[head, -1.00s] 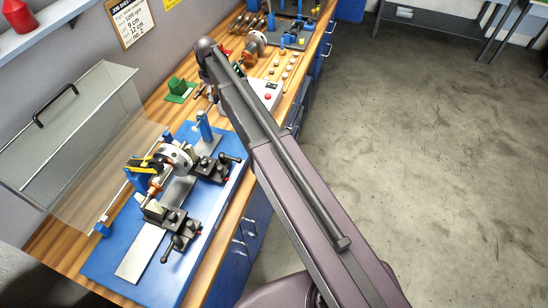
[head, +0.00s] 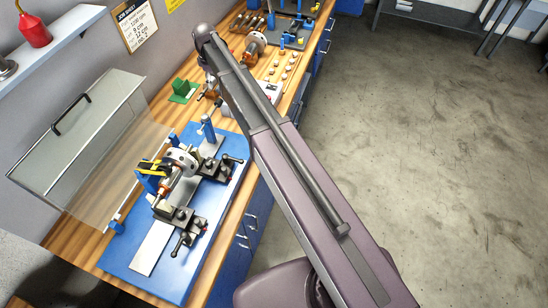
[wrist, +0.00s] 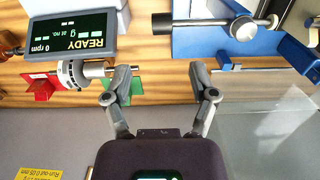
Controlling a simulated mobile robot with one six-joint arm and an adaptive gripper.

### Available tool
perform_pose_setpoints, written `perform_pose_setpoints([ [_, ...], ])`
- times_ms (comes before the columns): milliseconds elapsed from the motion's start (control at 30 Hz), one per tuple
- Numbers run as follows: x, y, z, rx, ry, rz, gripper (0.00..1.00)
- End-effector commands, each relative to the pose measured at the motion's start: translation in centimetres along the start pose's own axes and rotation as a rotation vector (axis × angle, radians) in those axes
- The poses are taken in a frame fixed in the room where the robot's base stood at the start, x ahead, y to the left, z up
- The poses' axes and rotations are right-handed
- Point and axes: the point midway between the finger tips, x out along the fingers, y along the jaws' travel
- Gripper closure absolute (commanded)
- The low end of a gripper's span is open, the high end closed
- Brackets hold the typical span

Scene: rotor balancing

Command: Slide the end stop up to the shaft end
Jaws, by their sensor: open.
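A balancing machine stands on a blue base plate (head: 125,258), with a steel rotor (head: 183,158) on a shaft (head: 166,187) between black clamp blocks. A blue post with a pale head (head: 207,128) stands at the plate's far end and looks like the end stop; I cannot be sure. In the wrist view a steel rod with a dark round end (wrist: 270,22) lies over the blue plate, at upper right. My gripper (wrist: 162,70) is open and empty, apart from this rod, with bare wood between its fingers. In the head view my arm mostly hides the gripper.
A display reading READY, 0 rpm (wrist: 72,36) is close to the left finger in the wrist view. A clear guard (head: 98,150) stands along the wall side of the machine. A green block (head: 184,90) and a second rotor (head: 254,45) are farther along the bench.

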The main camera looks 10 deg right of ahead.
Motion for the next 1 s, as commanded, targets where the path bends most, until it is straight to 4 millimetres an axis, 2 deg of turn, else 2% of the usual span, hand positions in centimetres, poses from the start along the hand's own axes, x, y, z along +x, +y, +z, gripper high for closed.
perform_pose_setpoints([
  [33,-0.9,0.0,0.0,0.0,0.0,0.0,0.26],
  [100,-1.4,0.0,0.0,0.0,0.0,0.0,0.26],
  [533,-3.6,0.0,0.0,0.0,0.0,0.0,0.26],
  [600,-2.6,-0.2,0.6,0.013,0.0,0.0,0.26],
  [1000,0.2,-1.2,3.9,0.104,0.0,0.0,0.26],
])
